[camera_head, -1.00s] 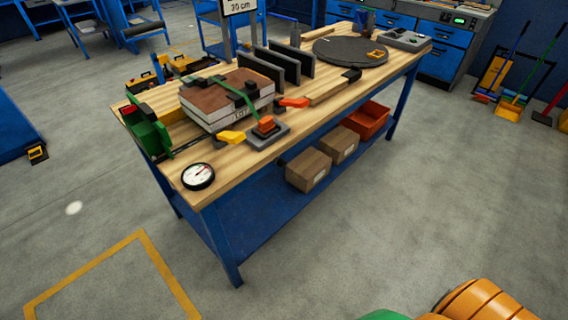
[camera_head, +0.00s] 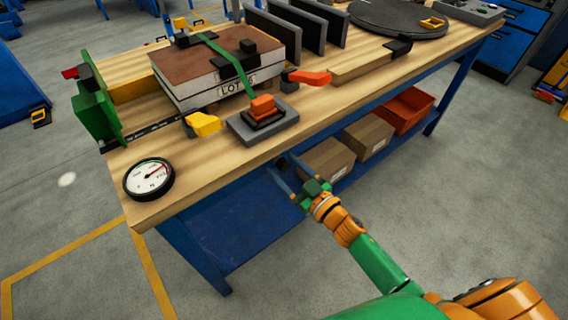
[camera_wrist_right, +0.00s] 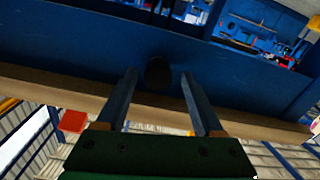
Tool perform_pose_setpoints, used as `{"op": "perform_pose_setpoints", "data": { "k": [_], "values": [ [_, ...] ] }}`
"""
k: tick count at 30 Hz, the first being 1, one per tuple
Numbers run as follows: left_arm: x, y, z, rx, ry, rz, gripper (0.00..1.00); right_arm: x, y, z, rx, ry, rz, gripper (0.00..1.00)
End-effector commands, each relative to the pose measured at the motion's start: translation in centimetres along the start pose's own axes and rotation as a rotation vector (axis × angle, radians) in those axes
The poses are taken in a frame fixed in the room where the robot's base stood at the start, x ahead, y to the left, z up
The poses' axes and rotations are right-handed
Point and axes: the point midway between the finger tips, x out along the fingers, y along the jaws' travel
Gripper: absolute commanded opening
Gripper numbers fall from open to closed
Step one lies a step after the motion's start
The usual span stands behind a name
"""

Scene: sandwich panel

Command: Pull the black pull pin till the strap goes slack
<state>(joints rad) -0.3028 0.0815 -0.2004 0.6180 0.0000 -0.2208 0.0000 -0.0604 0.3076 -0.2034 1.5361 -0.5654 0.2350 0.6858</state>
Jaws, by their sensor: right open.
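A green strap (camera_head: 228,63) runs over the brown-topped panel stack (camera_head: 198,58) on the workbench and lies straight across it. A dark round knob (camera_wrist_right: 158,73), which looks like the black pull pin, shows in the right wrist view by the bench's front edge. My right gripper (camera_head: 282,163) is open and empty below that edge, beside the bench's front. In the right wrist view its two fingers (camera_wrist_right: 158,80) point at the knob, one on each side in the picture; I cannot tell whether they touch it. In the head view the knob is hard to make out. My left gripper is out of view.
On the bench are an orange block on a grey base (camera_head: 262,120), a yellow handle (camera_head: 203,124), a red lever (camera_head: 309,77) and a round gauge (camera_head: 149,179). Cardboard boxes (camera_head: 326,160) and an orange bin (camera_head: 404,110) sit on the lower shelf. The floor in front is clear.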

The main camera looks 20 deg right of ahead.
Motion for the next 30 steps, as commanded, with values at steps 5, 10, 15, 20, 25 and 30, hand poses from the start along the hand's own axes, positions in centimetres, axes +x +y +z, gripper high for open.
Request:
{"op": "perform_pose_setpoints", "data": {
  "k": [5,10,15,20,25,30],
  "values": [
    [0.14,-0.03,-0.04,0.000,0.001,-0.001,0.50,1.21,-0.02,0.04,0.002,-0.001,0.000,0.69],
    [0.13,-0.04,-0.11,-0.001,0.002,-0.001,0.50,1.19,-0.02,0.06,0.002,-0.002,0.001,0.69],
    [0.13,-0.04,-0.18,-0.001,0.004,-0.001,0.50,1.18,-0.03,0.07,0.002,-0.002,0.001,0.23],
    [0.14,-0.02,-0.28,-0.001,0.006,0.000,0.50,1.17,-0.04,0.10,0.002,-0.003,0.000,0.00],
    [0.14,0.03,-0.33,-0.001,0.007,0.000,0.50,1.15,-0.05,0.13,0.002,-0.003,0.000,0.00],
    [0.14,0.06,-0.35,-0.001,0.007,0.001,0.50,1.15,-0.06,0.16,0.002,-0.004,0.000,0.00]
  ]
}}
